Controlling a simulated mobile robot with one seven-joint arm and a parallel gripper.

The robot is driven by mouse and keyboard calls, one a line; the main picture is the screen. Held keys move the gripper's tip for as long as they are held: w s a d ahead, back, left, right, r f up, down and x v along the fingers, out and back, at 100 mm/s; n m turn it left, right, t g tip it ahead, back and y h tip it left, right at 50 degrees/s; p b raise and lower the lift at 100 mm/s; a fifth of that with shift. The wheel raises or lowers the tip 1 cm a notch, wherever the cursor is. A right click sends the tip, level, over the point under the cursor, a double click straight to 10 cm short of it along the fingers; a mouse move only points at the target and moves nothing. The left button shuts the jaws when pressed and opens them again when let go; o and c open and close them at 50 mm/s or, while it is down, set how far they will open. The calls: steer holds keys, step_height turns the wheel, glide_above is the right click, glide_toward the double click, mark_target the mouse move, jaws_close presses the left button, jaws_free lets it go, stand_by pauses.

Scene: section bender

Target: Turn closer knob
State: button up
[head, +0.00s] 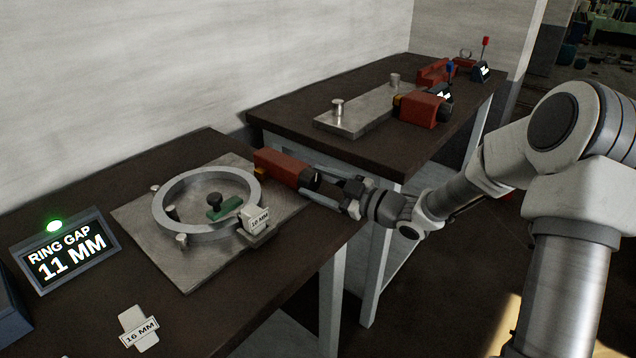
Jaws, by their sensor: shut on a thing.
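The closer red unit (283,168) sits at the right edge of the metal base plate (190,275) on the near table. Its dark knob (312,181) is on the end facing my arm and is partly hidden by my gripper. My gripper (328,188) reaches in from the right and is shut on this knob. A "10 MM" tag (257,219) stands at the ring's front right. The display (65,252) reads "RING GAP 11 MM" and has a lit green lamp.
A "16 MM" tag (138,329) lies at the near table's front. A second table (280,113) behind holds another plate (365,112), a second red unit (421,109) and small displays. A pale wall runs along the back left. Open floor lies right of the tables.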

steer(key=o, duration=1.4)
